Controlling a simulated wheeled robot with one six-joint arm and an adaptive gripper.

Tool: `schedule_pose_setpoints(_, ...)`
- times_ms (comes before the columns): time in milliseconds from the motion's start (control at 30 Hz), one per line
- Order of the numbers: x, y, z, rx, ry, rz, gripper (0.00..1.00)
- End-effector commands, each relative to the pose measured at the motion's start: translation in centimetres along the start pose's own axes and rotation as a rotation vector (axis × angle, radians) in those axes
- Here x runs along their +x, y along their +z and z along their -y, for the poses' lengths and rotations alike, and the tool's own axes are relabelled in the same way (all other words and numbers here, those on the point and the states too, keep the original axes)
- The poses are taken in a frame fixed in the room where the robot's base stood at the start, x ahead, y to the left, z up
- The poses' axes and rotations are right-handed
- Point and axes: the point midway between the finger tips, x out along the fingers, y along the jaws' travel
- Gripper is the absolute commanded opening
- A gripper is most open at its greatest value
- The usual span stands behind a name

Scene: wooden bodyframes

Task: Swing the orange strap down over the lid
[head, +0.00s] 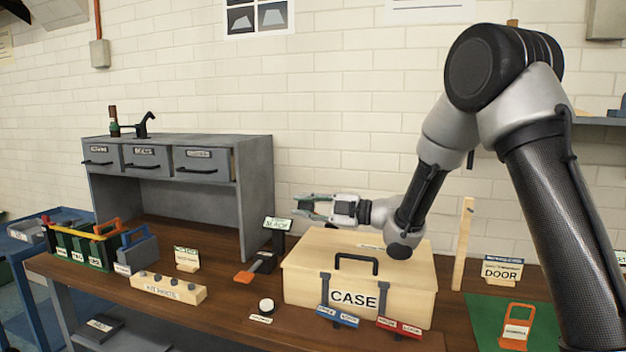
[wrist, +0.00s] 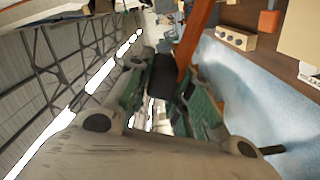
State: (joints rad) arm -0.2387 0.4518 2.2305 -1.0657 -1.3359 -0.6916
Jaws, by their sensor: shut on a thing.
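The pale wooden case (head: 410,290) stands on the bench, with CASE on its front. Its lid (head: 310,246) looks shut and has a black handle; dark straps run down the front. My gripper (head: 306,207) is above and behind the lid's left part, its fingers pointing left. In the wrist view, my gripper (wrist: 170,95) has green finger pads. The orange strap (wrist: 196,38) runs from the top edge down between the fingers, and my gripper is shut on it. I cannot make out the strap at my gripper in the head view.
A black stand with a sign (head: 278,224) is just left of the case, near my gripper. An orange-ended tool (head: 244,276) lies before it. Blue (head: 337,317) and red (head: 399,328) labelled blocks sit before the case. A wooden upright (head: 463,245) stands right of it.

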Motion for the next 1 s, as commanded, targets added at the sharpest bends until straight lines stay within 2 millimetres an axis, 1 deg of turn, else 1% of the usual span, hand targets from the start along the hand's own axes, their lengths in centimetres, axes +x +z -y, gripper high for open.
schedule_pose_setpoints(33,0.0,0.1,1.3,-0.025,-0.003,0.001,0.00)
schedule_pose_setpoints(133,0.0,0.3,3.2,-0.086,-0.003,0.000,0.00)
schedule_pose_setpoints(200,0.0,0.5,4.3,-0.086,-0.002,0.001,0.00)
schedule_pose_setpoints(300,0.0,0.8,5.6,-0.086,-0.002,0.001,0.00)
schedule_pose_setpoints(400,0.0,1.0,6.5,-0.086,-0.002,0.001,0.00)
schedule_pose_setpoints(600,0.0,1.2,7.3,-0.086,-0.002,0.001,0.00)
schedule_pose_setpoints(967,0.0,1.2,7.3,-0.086,-0.002,0.001,0.00)
schedule_pose_setpoints(1000,0.0,1.2,7.3,-0.086,-0.002,0.001,0.28)
